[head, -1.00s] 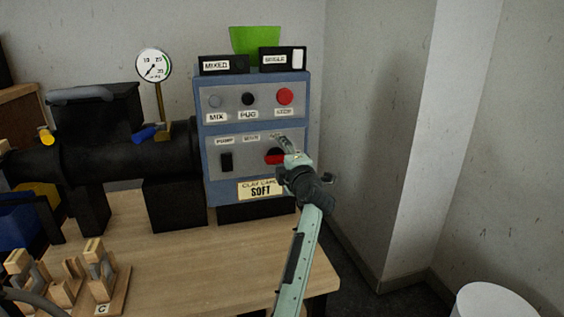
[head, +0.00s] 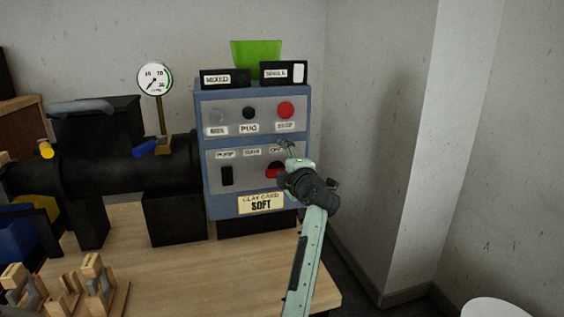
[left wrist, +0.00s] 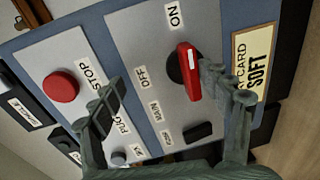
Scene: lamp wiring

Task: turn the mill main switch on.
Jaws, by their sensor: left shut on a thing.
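The main switch (head: 275,172) is a red handle on a black round base, on the lower grey plate of the blue control box (head: 252,97). In the left wrist view its red handle (left wrist: 191,72) lies along the panel's width, and its white mark is toward the ON label (left wrist: 174,15). The OFF label (left wrist: 145,76) is above the base on the panel. My right gripper is not in view.
A red stop button (head: 286,110) and other buttons sit on the upper plate. A black pump switch (head: 227,176) is left of the main switch. The black mill (head: 105,165) stands left, with a gauge (head: 155,79). A wall is close on the right.

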